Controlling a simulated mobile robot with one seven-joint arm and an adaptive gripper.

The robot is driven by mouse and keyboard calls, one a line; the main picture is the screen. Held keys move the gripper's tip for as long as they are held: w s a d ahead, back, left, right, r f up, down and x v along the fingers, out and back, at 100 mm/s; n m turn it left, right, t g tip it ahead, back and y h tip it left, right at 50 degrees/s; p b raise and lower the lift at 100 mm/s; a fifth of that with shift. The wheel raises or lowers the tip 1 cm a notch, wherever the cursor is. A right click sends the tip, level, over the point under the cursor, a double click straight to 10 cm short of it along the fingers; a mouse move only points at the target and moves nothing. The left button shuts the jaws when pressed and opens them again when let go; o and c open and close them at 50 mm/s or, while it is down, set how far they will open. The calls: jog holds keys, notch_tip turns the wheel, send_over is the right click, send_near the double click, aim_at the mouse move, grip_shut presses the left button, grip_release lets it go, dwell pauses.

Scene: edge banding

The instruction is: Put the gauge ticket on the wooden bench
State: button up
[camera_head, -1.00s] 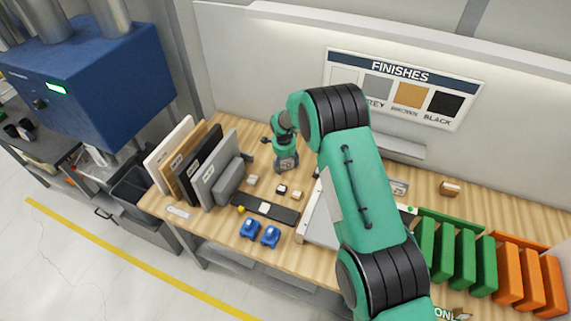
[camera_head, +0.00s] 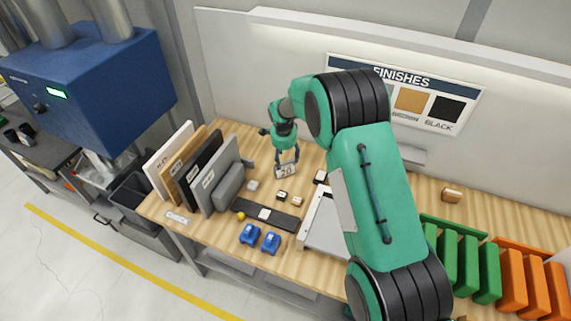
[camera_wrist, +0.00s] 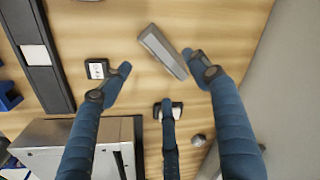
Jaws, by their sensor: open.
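The gauge ticket (camera_head: 286,171) is a small light card with dark figures, upright over the wooden bench (camera_head: 330,279) near its back. In the wrist view the ticket (camera_wrist: 162,50) shows nearly edge-on as a slanted grey slab. My gripper (camera_head: 287,156) is directly above it with its fingers apart. In the wrist view my gripper (camera_wrist: 158,65) has the slab between its open fingertips, closer to the right one, with a gap on the left. The ticket looks to be standing on the bench, but its lower edge contact is hard to make out.
Upright panels (camera_head: 205,175) stand left of the ticket. A dark strip (camera_head: 280,218), small labelled blocks (camera_head: 297,201) and blue clamps (camera_head: 250,234) lie nearer the front. Green bins (camera_head: 465,265) and orange bins (camera_head: 515,280) stand right. Bare wood surrounds the ticket's back side.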

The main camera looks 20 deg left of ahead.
jog(key=shift+s+r, duration=0.15)
jog(key=shift+r, duration=0.65)
jog(key=shift+s+r, duration=0.15)
jog(key=shift+r, duration=0.65)
jog(key=shift+d+r, duration=0.1)
